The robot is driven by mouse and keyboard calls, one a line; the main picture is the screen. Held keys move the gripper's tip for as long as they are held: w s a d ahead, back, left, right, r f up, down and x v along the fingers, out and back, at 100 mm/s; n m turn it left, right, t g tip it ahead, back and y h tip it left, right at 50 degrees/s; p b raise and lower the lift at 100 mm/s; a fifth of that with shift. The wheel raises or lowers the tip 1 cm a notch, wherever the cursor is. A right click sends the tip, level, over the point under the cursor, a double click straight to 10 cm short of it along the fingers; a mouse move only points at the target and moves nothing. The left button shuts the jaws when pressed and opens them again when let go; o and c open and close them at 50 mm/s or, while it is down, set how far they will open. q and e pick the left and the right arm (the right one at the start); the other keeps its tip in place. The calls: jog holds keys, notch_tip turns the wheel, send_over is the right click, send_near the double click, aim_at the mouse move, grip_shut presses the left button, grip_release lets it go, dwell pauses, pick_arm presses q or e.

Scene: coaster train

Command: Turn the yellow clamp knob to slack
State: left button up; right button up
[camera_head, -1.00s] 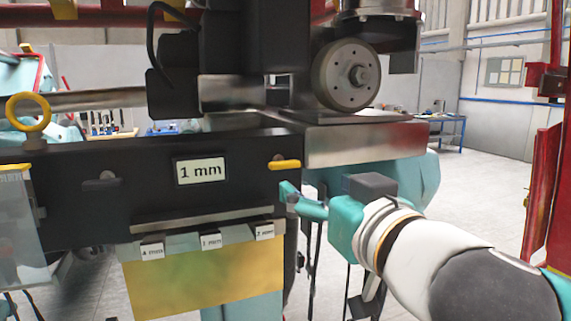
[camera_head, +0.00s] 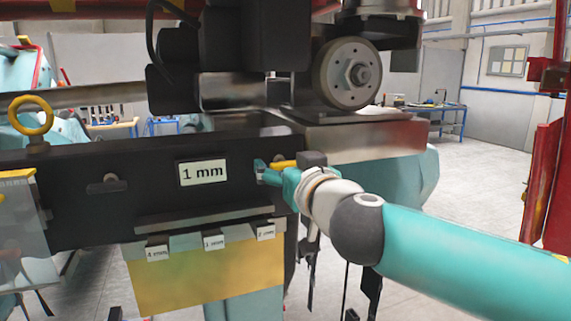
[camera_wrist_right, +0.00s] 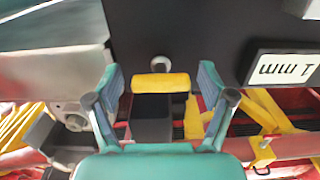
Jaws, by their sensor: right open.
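The yellow clamp knob (camera_head: 284,164) is a short horizontal bar on the front of the black beam (camera_head: 108,206), right of the 1 mm label (camera_head: 202,172). My right gripper (camera_head: 268,173) is open at the knob in the head view, partly in front of it. In the right wrist view, the knob (camera_wrist_right: 160,83) lies crosswise between the two teal fingers of my right gripper (camera_wrist_right: 160,88). A gap shows on each side, so the fingers appear apart from it. My left gripper is not in view.
A steel block (camera_head: 365,140) and a round wheel (camera_head: 348,74) sit above and right of the knob. Small tags, including 2 mm (camera_head: 265,232), hang below the beam over a yellow panel (camera_head: 205,275). A yellow ring (camera_head: 31,116) stands at left. Open floor lies at right.

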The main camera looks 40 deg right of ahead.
jog(key=shift+c, duration=0.3)
jog(key=c, duration=1.1)
